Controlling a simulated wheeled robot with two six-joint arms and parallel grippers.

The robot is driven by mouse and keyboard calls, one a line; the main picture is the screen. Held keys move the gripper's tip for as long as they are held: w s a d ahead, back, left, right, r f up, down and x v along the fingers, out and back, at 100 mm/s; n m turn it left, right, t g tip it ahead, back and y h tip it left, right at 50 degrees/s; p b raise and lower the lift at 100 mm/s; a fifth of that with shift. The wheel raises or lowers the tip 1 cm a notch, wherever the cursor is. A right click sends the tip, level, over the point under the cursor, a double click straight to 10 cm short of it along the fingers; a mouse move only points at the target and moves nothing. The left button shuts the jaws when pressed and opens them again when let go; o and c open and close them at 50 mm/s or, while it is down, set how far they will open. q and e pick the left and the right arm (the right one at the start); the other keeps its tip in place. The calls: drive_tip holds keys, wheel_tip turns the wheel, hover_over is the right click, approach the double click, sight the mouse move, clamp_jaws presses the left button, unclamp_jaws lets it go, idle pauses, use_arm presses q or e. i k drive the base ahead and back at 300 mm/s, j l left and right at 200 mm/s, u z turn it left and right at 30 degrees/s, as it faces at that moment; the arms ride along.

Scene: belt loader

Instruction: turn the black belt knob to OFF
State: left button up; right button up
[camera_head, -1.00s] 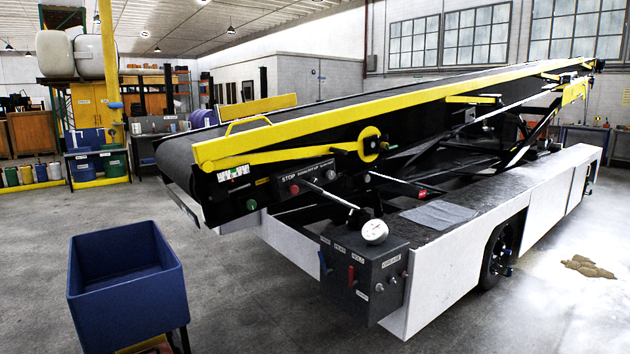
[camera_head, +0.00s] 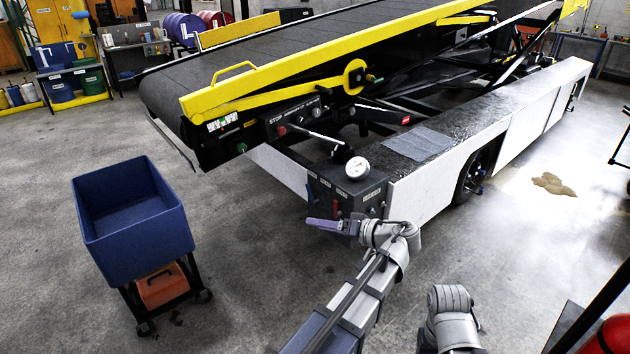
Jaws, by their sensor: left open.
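The belt loader's upper control panel (camera_head: 292,120), marked STOP, hangs under the near end of the black belt (camera_head: 200,82). A red button (camera_head: 282,130) shows on it. The black belt knob is too small and dark to make out for certain. A lower grey control box (camera_head: 340,196) sits at the vehicle's near corner, with small levers and a round white gauge (camera_head: 357,168) above it. My left gripper (camera_head: 314,223) is open, in front of the lower box's bottom edge in the picture, partly hiding it, and well below the upper panel. I cannot tell whether it touches the box. My right gripper is out of view.
A blue bin (camera_head: 130,222) on a wheeled cart stands at left. The yellow rail (camera_head: 320,62) and a white-sided chassis (camera_head: 430,210) bound the loader. A brown patch (camera_head: 552,184) lies on the floor at right. A red object (camera_head: 610,338) is at the lower right.

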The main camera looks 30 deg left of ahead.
sight(298, 121)
drive_tip(key=i+j, duration=0.85)
drive_tip(key=i, duration=0.15)
drive_tip(key=i+j, duration=0.85)
drive_tip(key=i, duration=0.15)
drive_tip(key=l+z, duration=0.05)
